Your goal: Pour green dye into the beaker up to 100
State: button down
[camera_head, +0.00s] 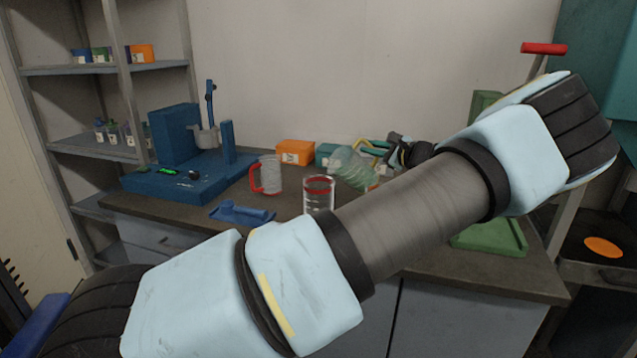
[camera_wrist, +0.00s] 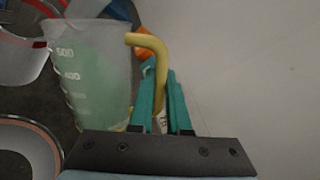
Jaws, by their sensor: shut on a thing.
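My gripper (camera_wrist: 162,80) is shut on the yellow handle of a clear jug with white marks, including 500 and 400. This jug (camera_wrist: 92,75) has pale green dye inside. In the head view the jug (camera_head: 347,166) hangs tilted above the bench, partly behind my arm. A clear beaker with a red rim (camera_head: 318,197) stands upright on the bench, below and left of the jug. It also shows at the lower left of the wrist view (camera_wrist: 28,150), cut off by the frame. I see no stream between them, and the beaker's level cannot be read.
A clear jug with a red handle (camera_head: 268,174) stands left of the beaker. A blue machine (camera_head: 178,150) and a small blue tray (camera_head: 240,214) are further left. An orange box (camera_head: 295,152) is behind. A green stand (camera_head: 492,236) is at the right.

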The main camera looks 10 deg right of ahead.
jog(key=shift+s+a+r+n+h+b, duration=0.15)
jog(key=shift+a+r+n+b, duration=0.2)
jog(key=shift+r+n+b, duration=0.25)
jog(key=shift+s+a+r+n+h+b, duration=0.15)
jog(key=shift+a+r+n+b, duration=0.15)
jog(key=shift+r+n+b, duration=0.25)
dwell(2.6)
jog(key=shift+w+d+m+p, duration=0.25)
jog(key=shift+m+p, duration=0.2)
jog(key=shift+p, duration=0.55)
jog(key=f+m, duration=0.1)
jog(key=d+f+m+p, duration=0.1)
jog(key=f, duration=0.1)
jog(key=d+f+m, duration=0.1)
jog(key=shift+w+f+y, duration=0.2)
jog(key=shift+f+y, duration=0.05)
jog(key=shift+y, duration=0.15)
jog(key=shift+w+d+f+m+t+y+b, duration=0.2)
jog(key=shift+w+d+f+m, duration=0.1)
jog(key=shift+d+f+m, duration=0.75)
jog(key=shift+w+d+f+m+t+y+b, duration=0.15)
jog(key=shift+w+d+f+m+y+b, duration=0.1)
jog(key=shift+d+f+m, duration=0.8)
jog(key=shift+w+d+f+m+t+y+b, duration=0.25)
jog(key=shift+d+f+m, duration=0.45)
jog(key=shift+m, duration=0.6)
jog(key=shift+a, duration=0.1)
